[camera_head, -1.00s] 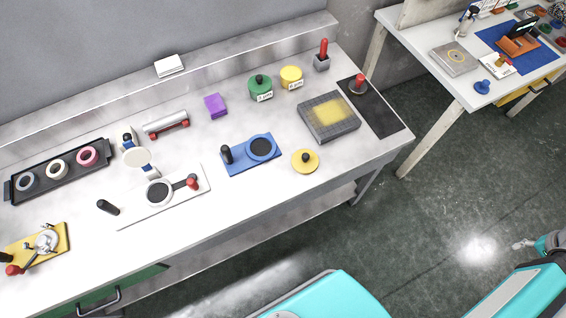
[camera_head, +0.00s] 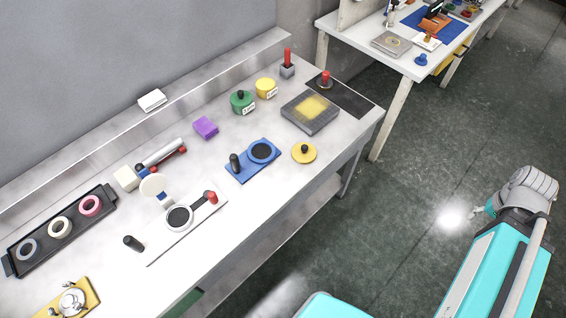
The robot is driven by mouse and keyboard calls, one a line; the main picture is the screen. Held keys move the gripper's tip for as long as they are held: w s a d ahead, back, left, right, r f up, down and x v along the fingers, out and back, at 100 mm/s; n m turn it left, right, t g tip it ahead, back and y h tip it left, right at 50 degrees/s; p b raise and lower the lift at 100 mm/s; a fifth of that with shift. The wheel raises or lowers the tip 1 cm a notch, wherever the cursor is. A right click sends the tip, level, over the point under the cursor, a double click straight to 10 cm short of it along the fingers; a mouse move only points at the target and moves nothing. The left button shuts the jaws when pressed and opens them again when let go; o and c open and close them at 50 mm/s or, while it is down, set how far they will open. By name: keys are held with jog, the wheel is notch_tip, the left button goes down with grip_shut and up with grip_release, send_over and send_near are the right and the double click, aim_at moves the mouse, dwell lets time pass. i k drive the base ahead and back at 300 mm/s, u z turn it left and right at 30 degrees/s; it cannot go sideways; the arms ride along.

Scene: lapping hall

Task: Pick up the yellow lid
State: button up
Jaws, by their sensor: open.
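The yellow lid (camera_head: 296,155) is a round yellow disc with a black knob on top. It lies flat on the white bench near the front edge, in front of the grey block with a yellow patch. My gripper (camera_head: 477,211) shows small at the right, partly hidden by my teal and grey arm. It is open, over the floor and well away from the lid, with nothing seen in it.
Around the lid are a blue plate (camera_head: 238,174) with a black post, the grey block (camera_head: 298,115), a yellow pot (camera_head: 265,90) and a green pot (camera_head: 240,105). A second table (camera_head: 345,25) stands behind. Floor (camera_head: 400,200) between bench and arm is clear.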

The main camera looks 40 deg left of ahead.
aim_at(303, 153)
jog(key=z, duration=0.05)
jog(key=k, duration=1.45)
jog(key=u, duration=1.05)
jog(key=i, duration=1)
jog(key=u, duration=0.05)
